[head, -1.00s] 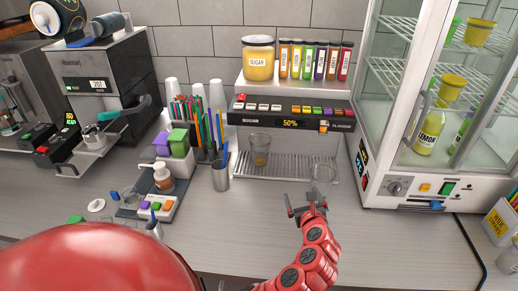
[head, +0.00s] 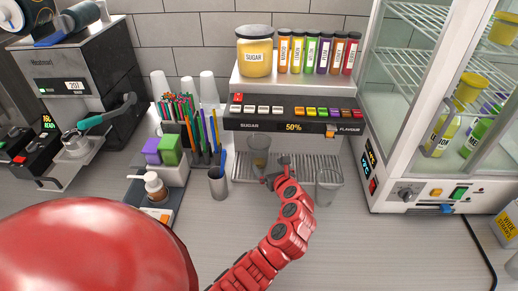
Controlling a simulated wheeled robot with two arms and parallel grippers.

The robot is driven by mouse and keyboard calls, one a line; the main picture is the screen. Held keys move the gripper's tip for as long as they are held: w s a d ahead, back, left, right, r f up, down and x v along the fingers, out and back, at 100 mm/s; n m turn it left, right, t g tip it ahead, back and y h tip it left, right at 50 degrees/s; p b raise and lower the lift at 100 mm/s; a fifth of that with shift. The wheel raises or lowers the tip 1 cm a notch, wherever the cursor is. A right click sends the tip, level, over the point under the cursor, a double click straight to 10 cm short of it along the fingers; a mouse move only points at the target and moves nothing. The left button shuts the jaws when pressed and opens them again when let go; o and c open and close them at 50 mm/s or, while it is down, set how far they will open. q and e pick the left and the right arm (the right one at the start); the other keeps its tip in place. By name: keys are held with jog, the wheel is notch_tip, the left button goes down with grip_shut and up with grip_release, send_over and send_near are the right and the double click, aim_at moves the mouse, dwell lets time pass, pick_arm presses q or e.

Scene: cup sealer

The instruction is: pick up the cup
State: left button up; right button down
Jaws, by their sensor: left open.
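A clear cup with a little brown content (head: 259,146) stands upright on the drip tray (head: 312,162) below the sugar and flavour dispenser. A second clear cup (head: 329,189) stands at the tray's right front edge and looks empty. My left gripper (head: 276,173) is open, just right of and in front of the cup with brown content. The gripper hides part of the tray, and whether it touches the cup I cannot tell. My right gripper is not in view.
The dispenser (head: 290,112) overhangs the tray. A metal tumbler (head: 218,184) and a straw holder stand left of it. A glass-doored cabinet (head: 425,194) stands on the right. The counter in front is mostly clear.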

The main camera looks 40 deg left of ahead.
aim_at(263, 159)
pick_arm(q)
jog(key=p+x, duration=0.1)
jog(key=x, duration=0.3)
jog(key=shift+w+a, duration=0.1)
jog(key=shift+w, duration=0.05)
jog(key=shift+w+a+p, duration=0.2)
jog(key=shift+a+p, duration=0.15)
jog(key=shift+a, duration=0.05)
jog(key=p+x, duration=0.1)
jog(key=x, duration=0.2)
jog(key=shift+a+f, duration=0.1)
jog(key=shift+a, duration=0.1)
jog(key=shift+w+a+p, duration=0.15)
jog(key=shift+a+p, duration=0.1)
jog(key=shift+p, duration=0.05)
jog(key=shift+w+a+f, duration=0.2)
jog(key=shift+f, duration=0.1)
jog(key=c, duration=1.1)
